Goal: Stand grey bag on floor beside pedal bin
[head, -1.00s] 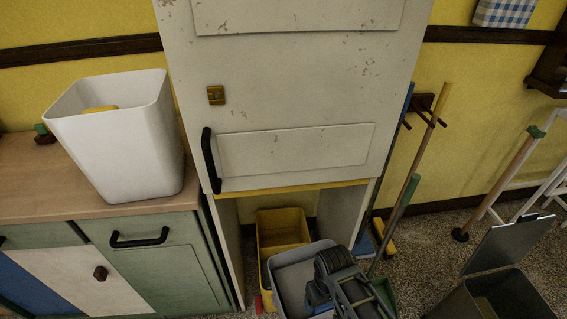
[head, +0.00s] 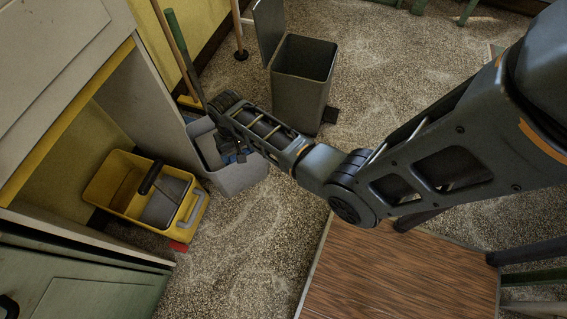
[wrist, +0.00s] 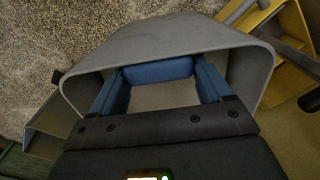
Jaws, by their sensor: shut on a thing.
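The grey bag (head: 240,178) is an open-topped, stiff-looking grey container, upright or nearly so, to the right of the yellow bucket. My gripper (head: 228,150) reaches into its mouth and is shut on it. In the wrist view the bag's wide rim (wrist: 180,38) surrounds my blue fingers (wrist: 160,85); the exact grip point is hidden. I cannot tell whether its base touches the floor. The pedal bin (head: 300,95) is a dark grey box, lid raised, with a black pedal, standing apart to the bag's upper right. It shows partly at the wrist view's left edge (wrist: 45,130).
A yellow mop bucket (head: 118,185) with a grey wringer stands partly under the pale cabinet (head: 60,60). Broom handles (head: 175,45) lean behind the bag. A wood-topped table (head: 390,270) is at lower right. Speckled floor is clear between bag, bin and table.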

